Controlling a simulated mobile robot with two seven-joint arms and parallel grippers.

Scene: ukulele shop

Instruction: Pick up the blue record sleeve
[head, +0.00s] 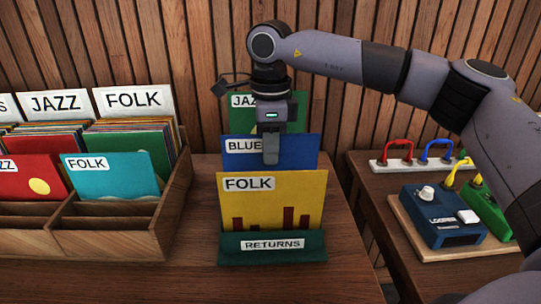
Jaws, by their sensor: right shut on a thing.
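The blue record sleeve (297,151) has a white label reading "BLUE", its end covered by my gripper. It stands upright behind a yellow "FOLK" sleeve (285,198) and in front of a green "JAZ" sleeve (298,103), all in the green "RETURNS" holder (230,250). My right gripper (271,155) points down at the blue sleeve's top edge and is shut on it. One finger shows in front of the sleeve; the other is hidden behind it. The blue sleeve's lower part is hidden by the yellow one. My left gripper is not in view.
A wooden record crate (110,243) with "JAZZ" and "FOLK" dividers stands close on the left. A side table on the right carries a blue pedal (440,222) and a white strip (400,165) with coloured handles. A slatted wooden wall stands behind.

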